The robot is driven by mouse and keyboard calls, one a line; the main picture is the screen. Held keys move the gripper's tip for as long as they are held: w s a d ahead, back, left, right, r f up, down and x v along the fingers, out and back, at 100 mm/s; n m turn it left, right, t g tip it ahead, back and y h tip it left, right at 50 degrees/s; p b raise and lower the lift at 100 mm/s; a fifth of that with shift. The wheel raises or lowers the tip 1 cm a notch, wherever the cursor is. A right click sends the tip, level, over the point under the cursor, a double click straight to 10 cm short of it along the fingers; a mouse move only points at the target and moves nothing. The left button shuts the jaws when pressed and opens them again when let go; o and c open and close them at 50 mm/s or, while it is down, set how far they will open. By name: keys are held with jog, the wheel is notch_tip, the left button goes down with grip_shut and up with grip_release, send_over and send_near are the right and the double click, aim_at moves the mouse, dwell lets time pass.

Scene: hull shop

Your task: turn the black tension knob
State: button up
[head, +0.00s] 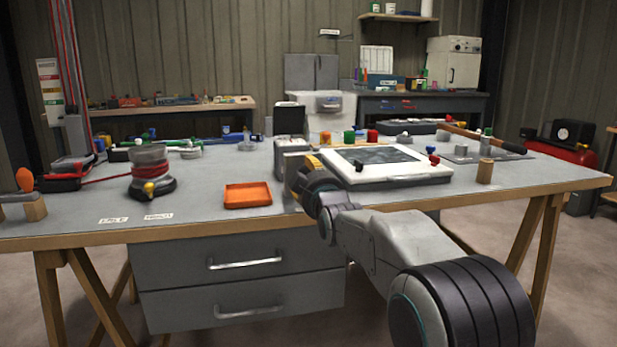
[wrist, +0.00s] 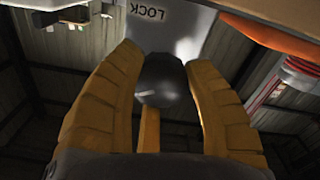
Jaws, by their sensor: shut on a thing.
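The black tension knob (wrist: 160,82) is in the middle of the wrist view, in front of a light grey plate (wrist: 175,22) marked LOCK, which reads upside down. My gripper (wrist: 161,60) is shut on the knob, with yellow fingers on its left and right sides and another below. In the head view my gripper (head: 312,168) is at the grey housing (head: 291,145) near the middle of the bench. The knob is hidden there behind my gripper and arm. I cannot tell how far the knob is turned.
An orange tray (head: 248,196) lies left of my gripper on the bench (head: 220,220). A white-framed panel (head: 400,176) lies close on the right. A dark-based device with a red coil (head: 151,170) stands farther left. The bench front between it and the tray is clear.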

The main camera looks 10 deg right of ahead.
jog(key=shift+r+m, duration=0.1)
jog(key=shift+m, duration=3.4)
jog(key=o, duration=1.2)
jog(key=s, duration=1.2)
